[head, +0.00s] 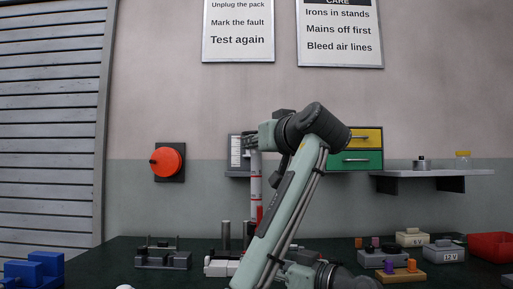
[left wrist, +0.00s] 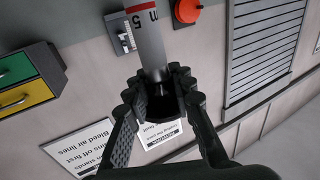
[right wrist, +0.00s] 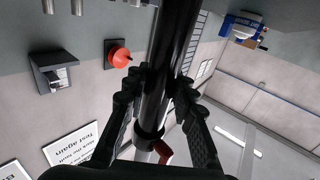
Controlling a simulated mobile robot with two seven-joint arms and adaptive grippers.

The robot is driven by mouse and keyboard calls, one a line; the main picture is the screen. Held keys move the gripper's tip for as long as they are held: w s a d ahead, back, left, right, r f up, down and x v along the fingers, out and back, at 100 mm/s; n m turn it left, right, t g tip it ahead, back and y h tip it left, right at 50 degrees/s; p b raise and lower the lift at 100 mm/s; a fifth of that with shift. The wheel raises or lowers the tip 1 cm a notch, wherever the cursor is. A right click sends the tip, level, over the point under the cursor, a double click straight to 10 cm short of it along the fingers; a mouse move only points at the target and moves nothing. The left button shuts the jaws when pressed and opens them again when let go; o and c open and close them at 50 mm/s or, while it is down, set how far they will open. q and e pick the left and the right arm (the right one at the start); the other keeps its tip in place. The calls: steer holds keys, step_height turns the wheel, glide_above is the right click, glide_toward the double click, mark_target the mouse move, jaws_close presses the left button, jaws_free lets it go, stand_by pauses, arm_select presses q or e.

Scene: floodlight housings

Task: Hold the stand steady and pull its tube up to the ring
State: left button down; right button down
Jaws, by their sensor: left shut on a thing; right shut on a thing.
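The pale tube (head: 256,182) with red bands stands upright in the head view. My left gripper (head: 252,141) is at its top end. In the left wrist view my left gripper (left wrist: 160,85) is shut around the tube (left wrist: 150,45), which shows a 5 m mark and a red band. In the right wrist view my right gripper (right wrist: 156,88) is shut on the stand's black column (right wrist: 172,60). A red lever (right wrist: 163,152) sits at the collar, where the pale tube begins. My arm hides the column and right gripper in the head view.
A dark block with pins (head: 163,259) and blue blocks (head: 35,268) lie left on the bench. Right are a purple-knobbed block (head: 383,260), battery boxes (head: 448,253) and a red bin (head: 490,246). A shelf (head: 430,174) and drawers (head: 358,160) are on the wall.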

arm_select(q)
steer(key=c, duration=1.3)
jaws_free()
steer(key=shift+o, duration=0.2)
steer(key=v, duration=1.2)
arm_select(e)
steer(key=c, duration=1.2)
jaws_free()
steer(key=shift+d, duration=0.1)
